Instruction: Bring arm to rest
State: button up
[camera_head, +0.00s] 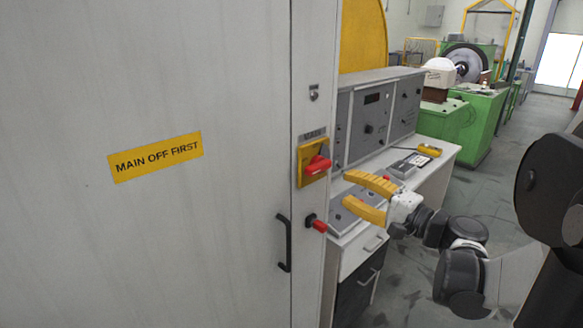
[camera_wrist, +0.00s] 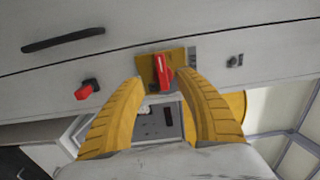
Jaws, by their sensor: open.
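My gripper (camera_head: 372,198) has two yellow fingers and is open and empty. In the head view it is right of the grey cabinet (camera_head: 220,240), in front of the control desk. A red rotary switch (camera_head: 318,165) on a yellow plate is on the cabinet's edge panel, up and left of the fingers. In the wrist view the fingers (camera_wrist: 158,95) spread on either side below this switch (camera_wrist: 163,72), which shows between their tips. The gap between fingertips and switch is hard to judge. My arm reaches in from the right.
A second red knob (camera_head: 319,226) is below the switch, beside a black door handle (camera_head: 284,243). The control desk (camera_head: 440,155) carries a grey panel (camera_head: 375,118), a keypad and a yellow device (camera_head: 429,150). Green machinery (camera_head: 475,125) stands behind. The floor (camera_head: 500,195) at right is open.

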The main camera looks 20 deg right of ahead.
jog(key=s+a+f+n+g+h+b, duration=0.1)
jog(key=s+a+f+n+g+b, duration=0.2)
jog(key=a+f, duration=0.45)
jog(key=s+a+f+n+g+b, duration=0.1)
jog(key=s+a+f+n+g, duration=0.25)
jog(key=a, duration=0.65)
jog(key=s+a+f+n+g+h+b, duration=0.1)
jog(key=s+f+n+g+h+b, duration=0.1)
jog(key=s+f+n+h, duration=0.3)
jog(key=s+f+n+g, duration=0.1)
jog(key=s+n, duration=0.1)
jog(key=s, duration=0.1)
jog(key=shift+f, duration=0.4)
jog(key=shift+c, duration=0.6)
